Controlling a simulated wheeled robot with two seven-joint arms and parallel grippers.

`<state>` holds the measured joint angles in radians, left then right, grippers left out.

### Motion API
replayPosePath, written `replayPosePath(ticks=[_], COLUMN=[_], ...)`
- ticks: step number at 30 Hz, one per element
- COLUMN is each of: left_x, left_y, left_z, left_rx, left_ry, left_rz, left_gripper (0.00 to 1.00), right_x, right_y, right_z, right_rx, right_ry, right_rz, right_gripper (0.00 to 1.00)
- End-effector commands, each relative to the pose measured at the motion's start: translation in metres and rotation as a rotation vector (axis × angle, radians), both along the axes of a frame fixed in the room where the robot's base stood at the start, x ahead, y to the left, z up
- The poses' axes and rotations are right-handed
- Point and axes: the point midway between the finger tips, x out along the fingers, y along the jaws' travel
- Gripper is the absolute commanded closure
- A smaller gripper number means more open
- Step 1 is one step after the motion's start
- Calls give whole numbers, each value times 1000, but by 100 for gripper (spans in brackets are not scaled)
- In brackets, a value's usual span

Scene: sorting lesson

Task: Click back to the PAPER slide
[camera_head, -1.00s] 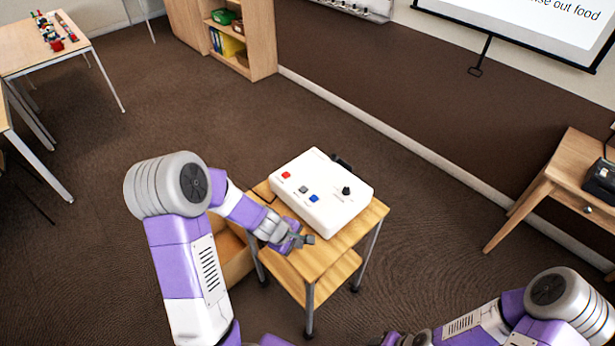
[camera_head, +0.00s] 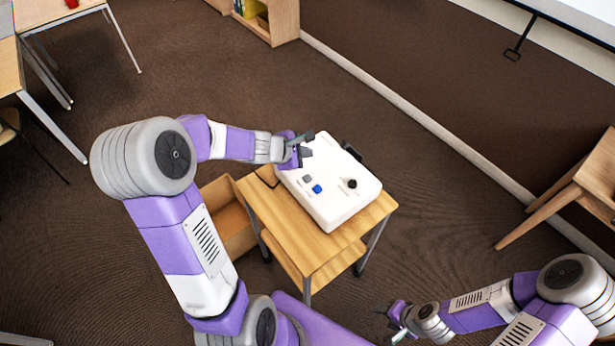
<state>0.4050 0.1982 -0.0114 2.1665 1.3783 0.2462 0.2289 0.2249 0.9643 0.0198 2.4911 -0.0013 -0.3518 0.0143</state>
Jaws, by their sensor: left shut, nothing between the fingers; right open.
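The white control box (camera_head: 340,205) lies on a small wooden trolley (camera_head: 268,207). A grey button (camera_head: 307,179), a blue button (camera_head: 317,189) and a black knob (camera_head: 352,184) show on its top. The red button is hidden behind my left gripper. My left gripper (camera_head: 306,146) is shut and empty at the box's far left corner; I cannot tell whether it touches the box. My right gripper (camera_head: 390,318) is open and empty, low at the front, apart from the trolley. Only a blank white lower part of the projection screen (camera_head: 590,18) shows, with no readable slide text.
A wooden side table (camera_head: 585,185) stands at the right, a shelf (camera_head: 284,20) at the back and desks (camera_head: 60,10) at the far left. Brown carpet between them is clear.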

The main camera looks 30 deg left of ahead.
Motion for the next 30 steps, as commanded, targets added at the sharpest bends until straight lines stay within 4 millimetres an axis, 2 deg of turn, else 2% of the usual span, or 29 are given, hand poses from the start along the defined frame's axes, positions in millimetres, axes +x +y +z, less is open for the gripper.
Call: replayPosePath(ticks=[8,21,30], left_x=[0,0,0], left_y=[0,0,0], left_z=[-25,-81,-87], left_rx=[1,1,0], left_ry=[1,0,1], left_rz=[-1,-2,-1], left_gripper=[100,100,100], right_x=[0,0,0], right_y=[0,0,0], right_z=[-23,-77,-84], right_rx=[0,0,0], right_ry=[-1,0,0], right_rz=[0,0,0], right_gripper=[45,45,45])
